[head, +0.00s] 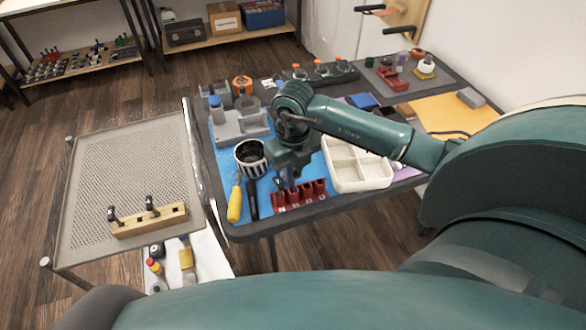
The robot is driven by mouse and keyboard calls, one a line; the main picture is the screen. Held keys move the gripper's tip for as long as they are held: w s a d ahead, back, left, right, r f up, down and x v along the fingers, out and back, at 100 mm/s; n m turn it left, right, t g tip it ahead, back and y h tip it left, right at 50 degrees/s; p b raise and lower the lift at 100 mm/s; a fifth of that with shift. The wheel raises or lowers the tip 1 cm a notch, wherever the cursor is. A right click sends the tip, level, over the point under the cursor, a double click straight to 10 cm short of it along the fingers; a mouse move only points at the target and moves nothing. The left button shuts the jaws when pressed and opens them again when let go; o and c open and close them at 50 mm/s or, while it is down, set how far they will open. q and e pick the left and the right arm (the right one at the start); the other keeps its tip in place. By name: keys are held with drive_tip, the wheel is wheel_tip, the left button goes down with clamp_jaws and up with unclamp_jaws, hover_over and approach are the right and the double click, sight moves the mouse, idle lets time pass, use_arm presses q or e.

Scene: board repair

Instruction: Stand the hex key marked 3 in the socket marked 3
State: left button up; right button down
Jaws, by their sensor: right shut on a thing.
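My right gripper (285,184) points down over the blue mat, just behind a red block with several slots (299,194). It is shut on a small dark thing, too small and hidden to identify. A wooden block (150,221) lies on the mesh-topped table at left, with two black-headed pieces (152,206) standing in it. They may be hex keys. No number marks can be read, so I cannot tell which key or socket is marked 3. My left gripper is not in view.
A yellow-handled tool (235,203) and a black tool (252,200) lie left of the red block. A striped cup (250,157) stands behind them. A white divided tray (372,183) is close on the right. Much of the mesh table (130,165) is bare.

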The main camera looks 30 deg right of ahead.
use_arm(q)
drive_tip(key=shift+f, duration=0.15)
use_arm(e)
drive_tip(key=shift+f, duration=0.2)
use_arm(q)
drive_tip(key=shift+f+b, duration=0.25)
drive_tip(key=shift+b, duration=0.45)
use_arm(e)
drive_tip(key=shift+f, duration=0.6)
use_arm(q)
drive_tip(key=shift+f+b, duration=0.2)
drive_tip(key=shift+b, duration=0.2)
use_arm(e)
drive_tip(key=shift+f, duration=0.45)
drive_tip(key=c, duration=1.2)
unclamp_jaws()
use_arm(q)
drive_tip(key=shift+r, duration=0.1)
